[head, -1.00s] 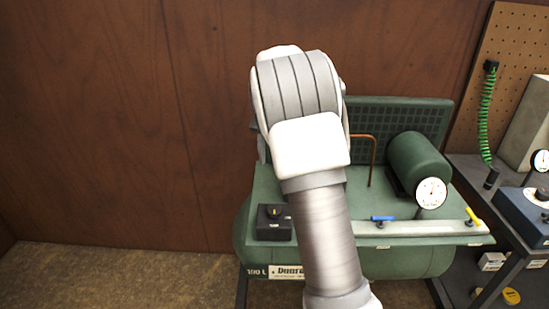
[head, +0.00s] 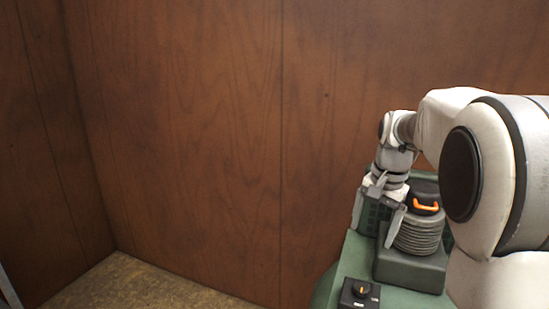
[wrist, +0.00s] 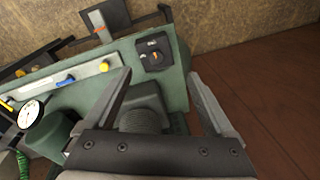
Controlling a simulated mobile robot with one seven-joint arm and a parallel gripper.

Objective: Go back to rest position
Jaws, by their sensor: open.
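My gripper (head: 382,208) is open and empty. I cannot tell whether a finger touches the cylinder. My arm reaches in from the right edge and hides much of the compressor. In the wrist view the two fingers (wrist: 158,75) are spread wide, with the compressor top (wrist: 80,105) and part of the ribbed cylinder (wrist: 140,120) showing between and below them.
Wood-panelled walls (head: 190,130) stand behind; floor (head: 140,290) shows lower left.

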